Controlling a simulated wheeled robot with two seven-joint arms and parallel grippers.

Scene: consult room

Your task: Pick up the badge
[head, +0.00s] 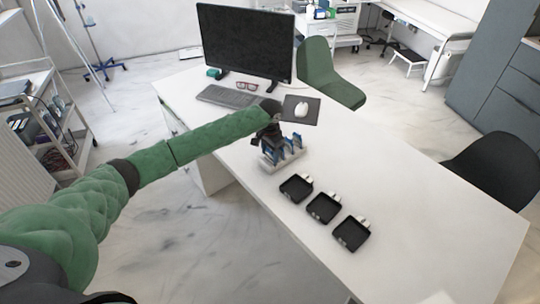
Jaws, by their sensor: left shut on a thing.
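A light grey rack (281,161) stands on the white desk in front of the mouse. Several blue badges (296,142) stand upright in it. My left gripper (270,137) reaches in from the left and is at the rack's top left. It is shut on a badge, largely hidden by the dark fingers. I cannot tell whether that badge is still seated in the rack. My right gripper is out of view.
Three black trays (323,208) lie in a row on the desk (420,210). A monitor (246,42), keyboard (228,96), red glasses (247,86) and mouse (301,109) are behind.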

